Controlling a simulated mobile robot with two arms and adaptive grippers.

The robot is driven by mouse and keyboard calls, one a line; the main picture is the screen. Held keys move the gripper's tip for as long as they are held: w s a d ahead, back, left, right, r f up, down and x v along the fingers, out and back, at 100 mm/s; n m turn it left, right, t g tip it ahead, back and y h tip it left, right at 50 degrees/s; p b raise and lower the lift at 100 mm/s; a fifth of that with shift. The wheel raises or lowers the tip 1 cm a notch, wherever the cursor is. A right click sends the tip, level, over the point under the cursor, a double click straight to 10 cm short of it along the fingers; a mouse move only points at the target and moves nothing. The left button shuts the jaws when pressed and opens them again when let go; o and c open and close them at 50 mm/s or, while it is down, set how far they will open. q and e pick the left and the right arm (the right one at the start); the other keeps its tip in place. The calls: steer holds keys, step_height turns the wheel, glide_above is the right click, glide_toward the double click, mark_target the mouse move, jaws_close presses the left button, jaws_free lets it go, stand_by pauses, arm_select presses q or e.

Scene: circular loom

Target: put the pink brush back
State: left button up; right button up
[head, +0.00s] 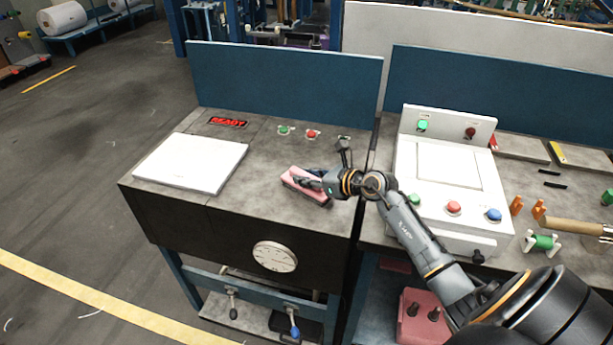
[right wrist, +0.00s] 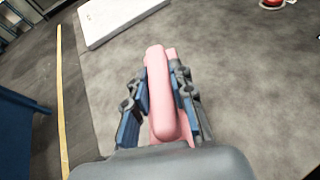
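The pink brush (head: 296,186) is on the grey top of the left bench (head: 250,205), right of the white panel (head: 190,162). My right gripper (head: 304,182) is at the brush, coming in from the right. In the right wrist view the pink brush (right wrist: 161,95) lies between the two fingers of my right gripper (right wrist: 162,88), which close on its raised handle from both sides. The lower part of the brush is partly hidden by the gripper. I cannot tell whether the brush touches the bench. My left gripper is not in view.
Green and red buttons (head: 312,134) and a lit red sign (head: 228,121) are at the back of the left bench. A blue backboard (head: 280,85) stands behind. The right bench holds a white control box (head: 440,170), a wooden-handled tool (head: 575,227) and a green spool (head: 541,242).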

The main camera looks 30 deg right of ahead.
steer(key=o, duration=0.3)
steer(key=shift+r, duration=0.15)
steer(key=b+v, duration=0.1)
steer(key=v, duration=1)
steer(key=shift+b, duration=0.35)
steer(key=shift+s+d+r, duration=0.2)
steer(key=shift+s+r, duration=0.1)
steer(key=shift+s, duration=0.15)
